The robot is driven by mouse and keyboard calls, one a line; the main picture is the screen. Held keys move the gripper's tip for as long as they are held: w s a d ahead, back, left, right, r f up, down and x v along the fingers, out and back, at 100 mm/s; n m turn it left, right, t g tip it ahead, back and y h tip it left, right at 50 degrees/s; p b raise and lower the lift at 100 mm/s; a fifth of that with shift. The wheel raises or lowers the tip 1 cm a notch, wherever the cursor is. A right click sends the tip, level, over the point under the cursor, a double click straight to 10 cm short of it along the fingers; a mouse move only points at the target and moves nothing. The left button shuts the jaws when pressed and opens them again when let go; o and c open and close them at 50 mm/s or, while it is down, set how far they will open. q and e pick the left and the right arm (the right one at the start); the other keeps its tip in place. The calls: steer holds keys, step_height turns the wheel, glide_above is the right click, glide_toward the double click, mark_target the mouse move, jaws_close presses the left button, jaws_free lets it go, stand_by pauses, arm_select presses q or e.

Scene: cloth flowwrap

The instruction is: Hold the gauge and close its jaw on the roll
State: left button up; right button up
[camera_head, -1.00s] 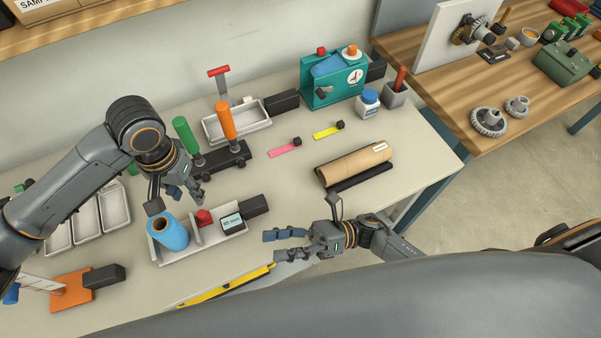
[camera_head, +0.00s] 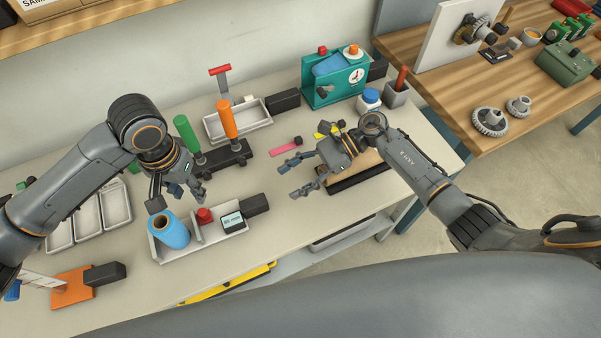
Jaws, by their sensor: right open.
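The gauge (camera_head: 207,238) is a pale tray-like base on the bench, with a red knob (camera_head: 204,215), a small display (camera_head: 232,221) and a black block (camera_head: 254,205) at its right end. A blue roll (camera_head: 173,233) with a hollow core stands at its left end, beside an upright plate. I cannot tell whether the jaw touches the roll. My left gripper (camera_head: 177,197) hangs just above and behind the roll, fingers apart and empty. My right gripper (camera_head: 288,180) is open and empty above the bench, right of and behind the gauge.
Behind the gauge stand orange (camera_head: 227,120) and green (camera_head: 185,131) handles. White trays (camera_head: 88,222) and an orange block (camera_head: 73,288) are at left.

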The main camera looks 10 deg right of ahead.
mark_target(263, 199)
steer(key=x, duration=1.2)
steer(key=shift+r, duration=0.1)
steer(key=shift+d, duration=0.1)
jaws_close()
